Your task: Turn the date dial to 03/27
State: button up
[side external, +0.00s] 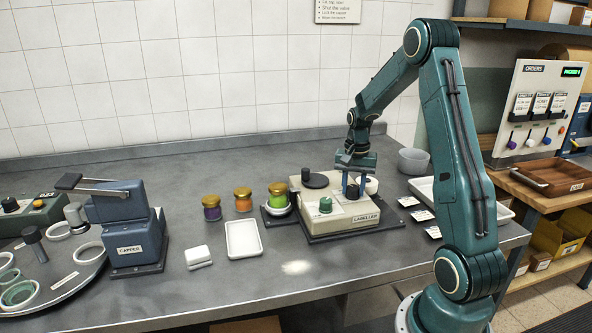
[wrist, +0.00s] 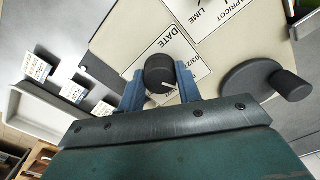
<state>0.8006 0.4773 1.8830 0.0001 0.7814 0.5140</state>
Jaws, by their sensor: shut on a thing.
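The date dial (wrist: 160,72) is a small black knob with a white pointer line, on the labeller's cream top beside a printed DATE plate (wrist: 178,48). The plate's date text is partly hidden by the dial and finger. My gripper (wrist: 160,84) has its two blue fingers shut on the dial, one on each side. The pointer slants towards the lower right of the wrist view.
A green knob (side external: 325,204) and a dark round lever (side external: 316,181) stand on the labeller. Jars (side external: 242,199) stand left of it, one at its edge (side external: 278,196). White tags (side external: 421,215) lie right. The capper (side external: 125,228) is far left.

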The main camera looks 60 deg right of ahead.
aim_at(353, 187)
jog(key=n, duration=0.6)
jog(key=shift+n, duration=0.3)
dwell(0.4)
jog(key=o, duration=1)
jog(key=shift+r, duration=0.2)
notch_tip(353, 187, up, 14)
jog(key=shift+f, duration=0.2)
